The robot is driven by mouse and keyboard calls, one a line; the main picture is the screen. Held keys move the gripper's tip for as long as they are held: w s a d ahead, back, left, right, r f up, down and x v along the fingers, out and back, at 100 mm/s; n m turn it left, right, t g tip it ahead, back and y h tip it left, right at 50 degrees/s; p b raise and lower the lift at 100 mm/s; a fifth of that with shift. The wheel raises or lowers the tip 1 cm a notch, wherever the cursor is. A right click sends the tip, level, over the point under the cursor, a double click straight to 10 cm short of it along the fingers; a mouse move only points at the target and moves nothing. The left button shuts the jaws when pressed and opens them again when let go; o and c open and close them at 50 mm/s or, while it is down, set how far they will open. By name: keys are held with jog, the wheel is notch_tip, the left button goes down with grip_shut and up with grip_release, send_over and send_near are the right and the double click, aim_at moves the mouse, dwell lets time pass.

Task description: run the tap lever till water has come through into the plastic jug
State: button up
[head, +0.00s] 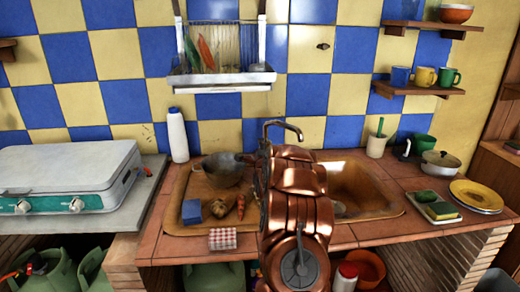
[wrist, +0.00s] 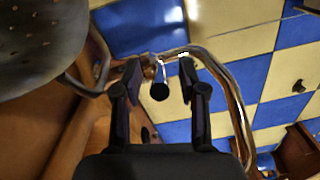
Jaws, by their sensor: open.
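The chrome tap (head: 284,126) stands at the back of the sink (head: 368,190); my copper arm hides its lower part in the head view. In the wrist view the tap (wrist: 236,100) curves over to the right. Its lever (wrist: 159,91), a thin stalk with a black knob, lies between my fingertips. My gripper (wrist: 157,80) is open, one finger on each side of the knob, with gaps showing. My arm hides the gripper in the head view. I cannot make out a plastic jug for certain; part of the basin is hidden behind my arm.
A dark pot (head: 222,168) sits left of the tap and looms close in the wrist view (wrist: 40,45). A blue block (head: 191,211), vegetables and a checked cloth (head: 222,239) lie in front. A dish rack (head: 220,78) hangs above. A lidded pan (head: 440,165) stands right.

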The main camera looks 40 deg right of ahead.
jog(key=shift+c, duration=0.3)
grip_shut()
dwell(0.3)
